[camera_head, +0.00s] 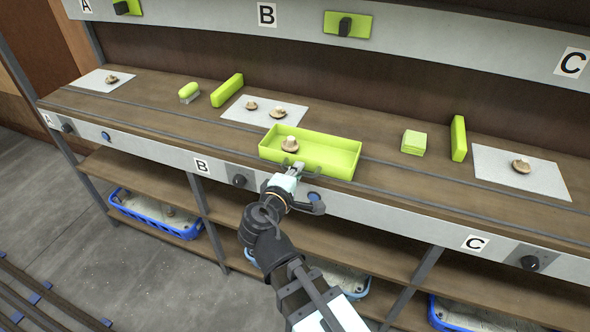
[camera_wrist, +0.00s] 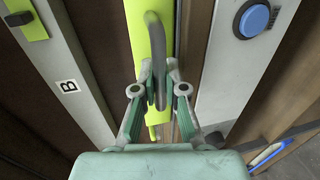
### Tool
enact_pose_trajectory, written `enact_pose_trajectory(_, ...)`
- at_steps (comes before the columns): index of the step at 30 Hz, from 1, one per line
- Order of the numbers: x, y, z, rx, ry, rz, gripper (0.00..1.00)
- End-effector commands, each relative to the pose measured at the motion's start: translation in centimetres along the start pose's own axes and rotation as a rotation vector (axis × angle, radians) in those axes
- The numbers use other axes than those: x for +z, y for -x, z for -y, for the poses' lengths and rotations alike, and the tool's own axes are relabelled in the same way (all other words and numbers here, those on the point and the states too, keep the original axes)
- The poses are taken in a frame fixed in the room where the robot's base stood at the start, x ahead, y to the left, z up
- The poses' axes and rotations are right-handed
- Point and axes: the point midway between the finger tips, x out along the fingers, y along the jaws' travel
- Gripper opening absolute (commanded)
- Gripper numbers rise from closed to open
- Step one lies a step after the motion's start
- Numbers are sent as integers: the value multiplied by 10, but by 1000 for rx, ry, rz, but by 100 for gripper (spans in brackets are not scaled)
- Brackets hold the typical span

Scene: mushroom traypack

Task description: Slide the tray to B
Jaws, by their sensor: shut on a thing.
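The lime-green tray (camera_head: 335,150) stands on the wooden counter on the dark rails, a little right of the lower B label (camera_head: 202,165). One brown mushroom (camera_head: 290,145) lies in its left part. In the wrist view the tray's green wall (camera_wrist: 162,20) carries a grey handle (camera_wrist: 157,45). My gripper (camera_head: 290,168) is at the tray's front side; in the wrist view its fingers (camera_wrist: 159,92) are shut on the handle. The upper B label (camera_head: 267,15) is on the upper panel, and a B label also shows in the wrist view (camera_wrist: 68,86).
A grey mat (camera_head: 236,112) with two mushrooms lies behind the tray. Green blocks (camera_head: 228,90) and (camera_head: 458,138) stand upright on either side, with a green brush (camera_head: 189,92) and a green stack (camera_head: 414,142). The rails left of the tray are clear.

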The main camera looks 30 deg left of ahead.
Motion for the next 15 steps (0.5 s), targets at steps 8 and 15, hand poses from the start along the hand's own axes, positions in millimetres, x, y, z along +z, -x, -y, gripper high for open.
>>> enact_pose_trajectory(8,0,0,0,0,0,0,0)
enact_pose_trajectory(15,0,0,0,0,0,0,23)
